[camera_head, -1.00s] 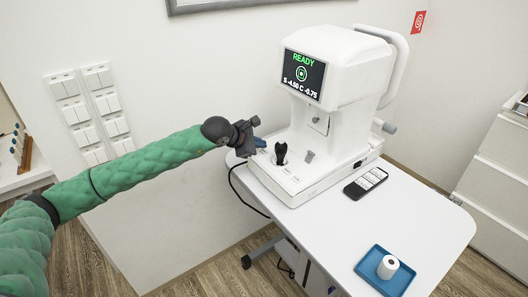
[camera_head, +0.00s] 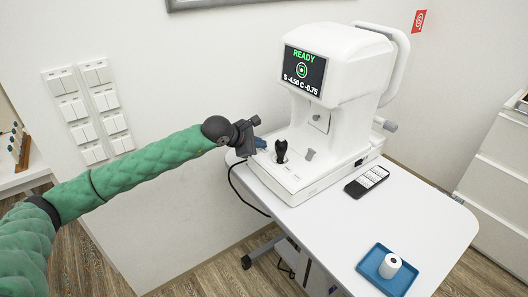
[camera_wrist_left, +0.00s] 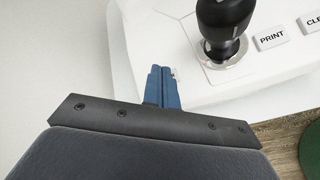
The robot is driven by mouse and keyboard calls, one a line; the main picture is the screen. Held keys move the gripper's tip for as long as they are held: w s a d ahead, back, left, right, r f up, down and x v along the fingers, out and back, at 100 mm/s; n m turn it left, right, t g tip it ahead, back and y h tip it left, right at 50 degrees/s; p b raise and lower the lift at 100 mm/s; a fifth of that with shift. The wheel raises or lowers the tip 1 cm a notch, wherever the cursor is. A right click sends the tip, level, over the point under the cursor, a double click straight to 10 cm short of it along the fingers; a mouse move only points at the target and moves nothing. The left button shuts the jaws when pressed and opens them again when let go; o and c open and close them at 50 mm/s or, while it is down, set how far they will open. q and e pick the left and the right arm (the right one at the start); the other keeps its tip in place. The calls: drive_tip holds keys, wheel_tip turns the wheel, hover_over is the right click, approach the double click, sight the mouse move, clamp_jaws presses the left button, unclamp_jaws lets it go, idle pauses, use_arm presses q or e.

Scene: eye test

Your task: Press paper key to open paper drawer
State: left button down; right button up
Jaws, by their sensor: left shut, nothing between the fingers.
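The white eye-test machine (camera_head: 335,68) stands on the table, its screen (camera_head: 303,70) reading READY. Its base carries a black joystick (camera_head: 281,151), which also shows in the left wrist view (camera_wrist_left: 222,28). Beside the joystick there, a PRINT key (camera_wrist_left: 271,38) and a partly cut-off key starting "CLE" (camera_wrist_left: 311,22) are visible. My left gripper (camera_head: 261,143) is shut and empty. In the left wrist view its blue fingers (camera_wrist_left: 160,86) are together over the base's edge, left of the joystick. A small pale piece shows beside the fingertips. I cannot make out a paper key or the drawer. My right gripper is out of view.
A black phone (camera_head: 367,181) lies right of the machine. A blue tray (camera_head: 369,270) holding a white roll (camera_head: 390,266) is at the table's front right. The white tabletop (camera_head: 330,221) between is clear. Wall switches (camera_head: 90,112) are at left, a white cabinet (camera_head: 497,170) at right.

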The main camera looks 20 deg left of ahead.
use_arm(q)
drive_tip(key=shift+f+b, duration=0.3)
drive_tip(key=shift+b, duration=0.25)
idle(0.9)
drive_tip(key=shift+r, duration=0.85)
drive_tip(key=shift+s+a+r, duration=0.1)
drive_tip(key=shift+s+r, duration=0.1)
drive_tip(key=shift+r, duration=1)
drive_tip(key=shift+s+a+r, duration=0.1)
drive_tip(key=shift+s+r, duration=0.05)
drive_tip(key=shift+r, duration=1.05)
